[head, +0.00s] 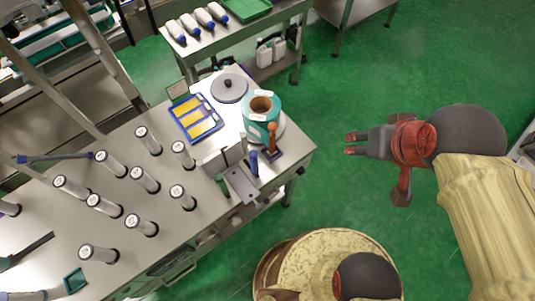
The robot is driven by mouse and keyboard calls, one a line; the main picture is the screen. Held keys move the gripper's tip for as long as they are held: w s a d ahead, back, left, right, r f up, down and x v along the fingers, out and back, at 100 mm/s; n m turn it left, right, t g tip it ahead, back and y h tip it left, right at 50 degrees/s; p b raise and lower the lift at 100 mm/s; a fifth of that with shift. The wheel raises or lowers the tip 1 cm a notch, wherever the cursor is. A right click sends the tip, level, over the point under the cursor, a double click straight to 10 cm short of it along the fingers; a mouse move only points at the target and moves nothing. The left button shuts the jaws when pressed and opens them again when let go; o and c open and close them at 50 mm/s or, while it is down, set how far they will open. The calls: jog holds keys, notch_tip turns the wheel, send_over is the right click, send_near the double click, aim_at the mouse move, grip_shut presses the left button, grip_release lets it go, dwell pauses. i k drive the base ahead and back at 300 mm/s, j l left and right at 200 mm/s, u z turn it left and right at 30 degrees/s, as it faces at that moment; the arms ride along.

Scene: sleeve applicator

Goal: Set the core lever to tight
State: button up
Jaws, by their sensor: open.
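A teal cylindrical roll (254,112) with a brown open centre sits on a pale round base near the right end of the steel table. A lever with an orange-brown handle (272,132) stands upright just in front of it. A lever with a blue handle (253,163) stands close by, left of it. I cannot tell from the picture which one is the core lever or what its setting is. My gripper (349,143) is open and empty, over the green floor to the right of the table, pointing left, apart from the levers.
The steel table (180,222) holds several silver cylinders at left and middle. A blue tray with yellow strips (196,119) and a grey disc with a black knob (229,88) lie behind the levers. A metal block (222,158) stands left of them. Floor between gripper and table is clear.

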aim_at(266, 201)
jog(key=k+u, duration=0.2)
jog(key=u, duration=0.25)
jog(key=k+u, duration=0.2)
jog(key=u, duration=0.2)
